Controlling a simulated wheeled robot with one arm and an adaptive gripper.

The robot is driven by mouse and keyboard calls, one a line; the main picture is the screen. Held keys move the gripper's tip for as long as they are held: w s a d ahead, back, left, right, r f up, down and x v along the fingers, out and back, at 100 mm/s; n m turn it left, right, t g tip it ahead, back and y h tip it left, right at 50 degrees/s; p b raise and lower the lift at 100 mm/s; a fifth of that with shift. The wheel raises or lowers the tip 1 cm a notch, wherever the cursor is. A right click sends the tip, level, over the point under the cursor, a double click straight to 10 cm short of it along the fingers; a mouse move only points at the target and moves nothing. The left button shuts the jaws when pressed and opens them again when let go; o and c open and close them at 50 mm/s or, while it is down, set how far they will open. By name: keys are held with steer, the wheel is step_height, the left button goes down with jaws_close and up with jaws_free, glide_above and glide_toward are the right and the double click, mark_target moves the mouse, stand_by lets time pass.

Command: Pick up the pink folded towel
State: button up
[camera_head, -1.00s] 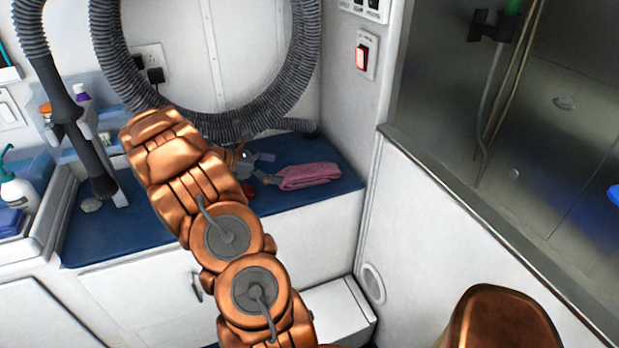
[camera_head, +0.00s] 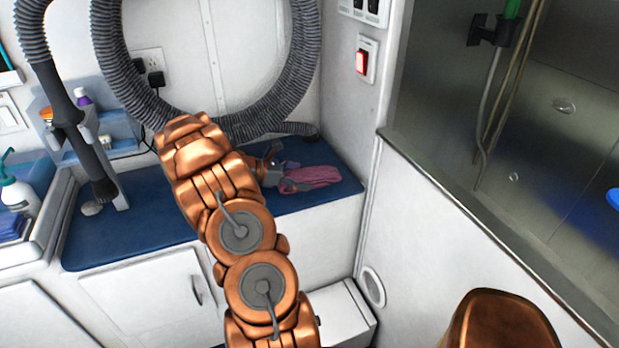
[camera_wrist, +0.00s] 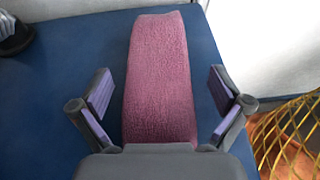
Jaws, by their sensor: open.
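The pink folded towel (camera_head: 318,177) lies on the blue counter top at the right end, near the corner. In the wrist view the towel (camera_wrist: 160,75) runs lengthwise away from me, between and beyond my gripper's two fingers. My gripper (camera_wrist: 163,98) is open, with a purple-padded finger on each side of the towel and a gap on both sides. In the head view my gripper (camera_head: 287,178) is at the towel's left end, partly hidden behind my copper arm. Whether the fingers touch the counter I cannot tell.
The blue counter (camera_head: 140,220) has free room to the left. A grey ribbed hose (camera_head: 305,60) loops above it along the wall. A white side wall (camera_head: 345,130) stands close right of the towel. A gold wire basket (camera_wrist: 285,135) shows at the wrist view's lower right.

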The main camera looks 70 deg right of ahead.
steer(key=c, duration=1.2)
steer(key=shift+r, duration=0.1)
steer(key=shift+c, duration=0.2)
